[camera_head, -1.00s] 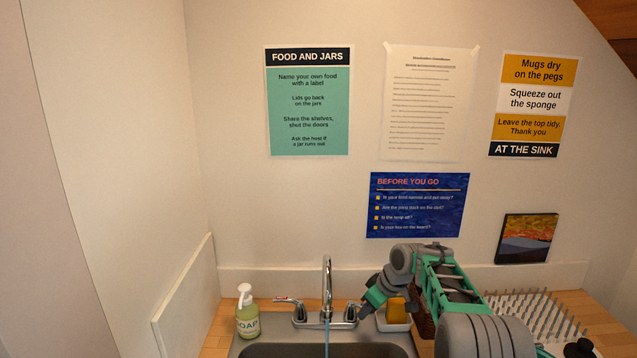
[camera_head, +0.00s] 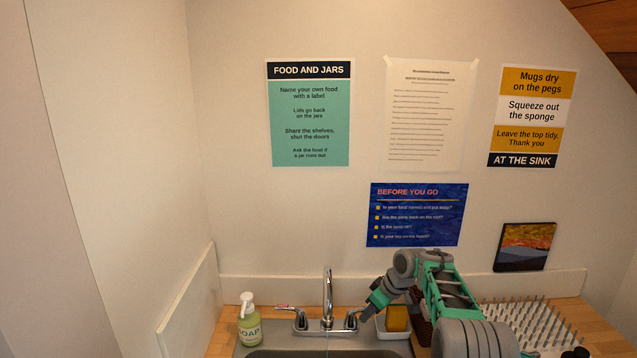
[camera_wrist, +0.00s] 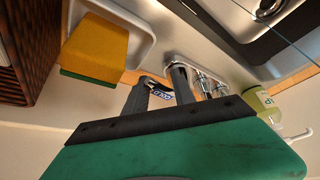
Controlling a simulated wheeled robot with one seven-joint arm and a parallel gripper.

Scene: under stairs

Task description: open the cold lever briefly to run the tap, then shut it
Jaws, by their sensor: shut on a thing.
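The chrome tap spout (camera_head: 328,290) stands at the sink's back edge in the head view. Its left lever (camera_head: 285,307) has a red mark. My gripper (camera_head: 362,312) is at the right-hand side of the tap, over the right handle base (camera_head: 351,321). The rest of that lever is hidden in the head view. A thin pale blue line, seemingly water, crosses the sink in the wrist view; little shows under the spout in the head view.
A soap bottle (camera_head: 249,322) stands left of the tap. A yellow sponge (camera_head: 397,318) sits in a white dish just right of my gripper; it is also close in the wrist view (camera_wrist: 95,44). A spiked drying rack (camera_head: 540,325) is at the right. Posters hang on the wall.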

